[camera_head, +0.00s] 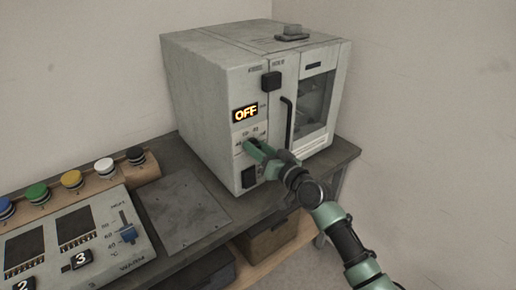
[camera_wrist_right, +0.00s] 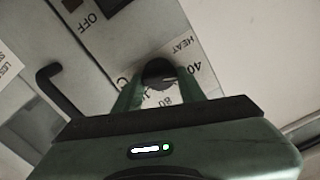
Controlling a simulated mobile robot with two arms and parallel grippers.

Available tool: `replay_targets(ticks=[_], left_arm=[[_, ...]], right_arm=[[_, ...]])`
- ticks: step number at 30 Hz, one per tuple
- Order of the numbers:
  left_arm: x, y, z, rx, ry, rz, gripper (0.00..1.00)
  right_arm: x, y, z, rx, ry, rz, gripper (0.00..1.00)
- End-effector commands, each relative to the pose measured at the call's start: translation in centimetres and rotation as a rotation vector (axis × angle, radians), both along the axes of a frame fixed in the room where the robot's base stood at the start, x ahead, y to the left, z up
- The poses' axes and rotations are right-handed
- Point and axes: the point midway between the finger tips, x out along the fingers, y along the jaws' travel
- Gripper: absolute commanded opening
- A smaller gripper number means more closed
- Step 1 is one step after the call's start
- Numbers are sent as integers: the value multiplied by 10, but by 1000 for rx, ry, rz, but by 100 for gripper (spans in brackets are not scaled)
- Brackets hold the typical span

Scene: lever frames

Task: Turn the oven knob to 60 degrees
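The oven (camera_head: 215,95) is a pale grey box with a lit display (camera_head: 245,113) reading OFF. My right gripper (camera_head: 250,145) is at the oven's front panel just below the display and hides most of the knob there. In the right wrist view the dark round knob (camera_wrist_right: 158,70) sits between the two green fingertips of my right gripper (camera_wrist_right: 161,82). The fingers are apart, one on each side of it; whether they touch it is not clear. Printed labels by the knob include HEAT, 40 and 80. My left gripper is not in view.
A black door handle (camera_head: 288,122) stands out right of the display. Black square parts (camera_head: 271,81) and (camera_head: 248,176) sit above and below the knob area. A console (camera_head: 75,235) with a blue slider and a row of coloured buttons (camera_head: 71,179) lie to the left. A flat grey plate (camera_head: 182,210) lies between.

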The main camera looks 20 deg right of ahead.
Motion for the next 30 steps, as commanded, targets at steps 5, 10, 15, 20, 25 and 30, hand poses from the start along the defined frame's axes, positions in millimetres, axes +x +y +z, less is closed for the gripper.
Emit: replay_targets(ticks=[5,10,15,20,25,30], left_arm=[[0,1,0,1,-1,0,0],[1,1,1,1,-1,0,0],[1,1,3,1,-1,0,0],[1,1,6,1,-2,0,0],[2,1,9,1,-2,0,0],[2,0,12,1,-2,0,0]], right_arm=[[0,0,0,6,2,-1,0],[0,0,0,47,18,-1,0],[0,-1,0,137,51,-1,0],[0,-1,0,260,96,-1,0],[0,-2,0,397,145,-1,0],[0,-2,-1,522,191,-2,0]])
